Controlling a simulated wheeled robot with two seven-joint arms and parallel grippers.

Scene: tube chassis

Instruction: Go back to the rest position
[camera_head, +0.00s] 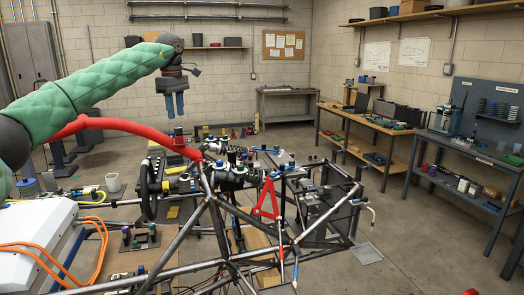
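My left arm, in a padded green sleeve, comes in from the left edge in the head view. Its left gripper (175,105) hangs downward above the tube chassis, with blue fingers close together. Whether the fingers are parted or touching is too small to tell. Nothing shows between or below them except the upper end of a dark part with a red top. The tube chassis (222,232) fills the lower middle, with its grey tubes and mounted parts.
A red curved tube (130,125) arches below my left arm. A red triangular frame (266,198) stands on the chassis. A white box (32,235) with orange cables is at lower left. Workbenches (370,122) line the right wall. The floor (400,225) right of the chassis is mostly clear.

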